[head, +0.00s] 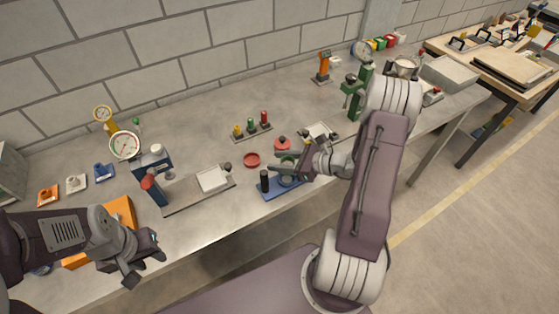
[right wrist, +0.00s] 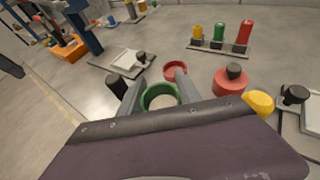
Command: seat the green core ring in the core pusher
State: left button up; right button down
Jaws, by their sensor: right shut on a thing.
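The green core ring (right wrist: 160,96) is between the two fingers of my right gripper (right wrist: 155,88), which is shut on it. In the head view my right gripper (head: 284,166) is over a blue base (head: 278,191) with a black-topped post (head: 264,181), which looks like the core pusher. The post also shows in the right wrist view (right wrist: 116,86), left of the ring. The ring's underside is hidden, so I cannot tell whether it touches the base. My left gripper (head: 146,261) is open and empty by the table's front left.
A red ring (head: 252,160) and a red piece with a knob (head: 283,144) lie close behind the base. A rack of yellow, green and red pieces (head: 251,132) stands further back. A green stand (head: 357,95) is right.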

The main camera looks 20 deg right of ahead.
aim_at(280, 175)
jog(key=shift+f+b, duration=2.45)
jog(key=shift+f, duration=0.3)
dwell(0.9)
jog(key=c, duration=0.7)
grip_release()
jog(key=shift+c, duration=0.2)
jog(key=v, duration=0.9)
jog(key=shift+r, duration=0.1)
